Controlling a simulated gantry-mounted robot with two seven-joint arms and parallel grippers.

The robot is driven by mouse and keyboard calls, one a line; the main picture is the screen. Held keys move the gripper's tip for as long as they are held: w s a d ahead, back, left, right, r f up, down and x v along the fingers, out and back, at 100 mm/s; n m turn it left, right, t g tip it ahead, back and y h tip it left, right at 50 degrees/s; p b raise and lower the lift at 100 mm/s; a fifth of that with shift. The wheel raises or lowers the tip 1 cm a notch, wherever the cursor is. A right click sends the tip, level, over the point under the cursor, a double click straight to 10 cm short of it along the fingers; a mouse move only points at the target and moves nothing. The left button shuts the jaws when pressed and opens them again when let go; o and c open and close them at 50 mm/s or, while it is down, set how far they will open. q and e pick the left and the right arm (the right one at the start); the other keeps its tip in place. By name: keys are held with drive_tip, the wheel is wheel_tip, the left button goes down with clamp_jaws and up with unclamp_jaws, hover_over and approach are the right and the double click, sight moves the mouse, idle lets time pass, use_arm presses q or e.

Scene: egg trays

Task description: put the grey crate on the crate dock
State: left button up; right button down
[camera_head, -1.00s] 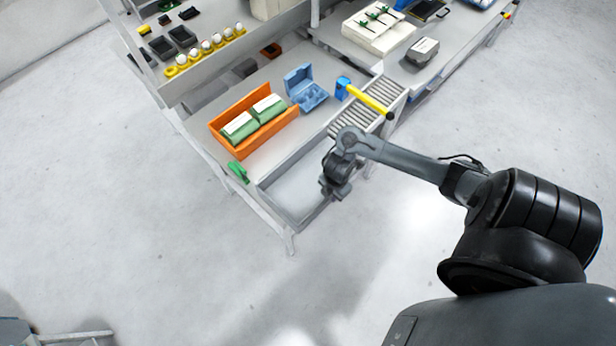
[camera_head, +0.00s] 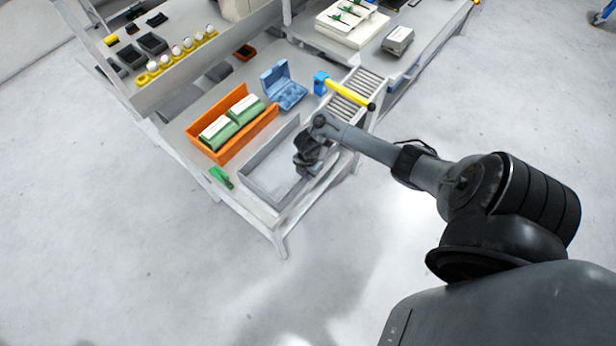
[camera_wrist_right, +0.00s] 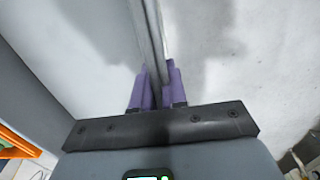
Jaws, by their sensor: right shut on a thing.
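The grey crate (camera_head: 268,150) is an open, shallow box at the front right corner of the workbench, and it looks empty. My right gripper (camera_head: 303,170) is at its right-hand wall. In the right wrist view, the purple fingers of my right gripper (camera_wrist_right: 155,88) are shut on the crate's wall (camera_wrist_right: 150,35), one on each side. I cannot tell whether the crate's bottom touches the bench. No separate crate dock can be made out; the surface under the crate is hidden. My left gripper is not in view.
An orange crate (camera_head: 192,140) with green-and-white cartons stands left of the grey crate. A blue open egg box (camera_head: 290,95) is behind it. A roller conveyor (camera_head: 348,98) with a yellow bar (camera_head: 350,93) is at the back right. A green object (camera_head: 221,177) lies at the bench's front edge.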

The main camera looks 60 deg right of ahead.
wheel_tip(320, 180, down, 2)
drive_tip(key=shift+f, duration=0.2)
drive_tip(key=c, duration=1.2)
unclamp_jaws()
drive_tip(key=shift+f, duration=0.1)
drive_tip(key=shift+o, duration=0.2)
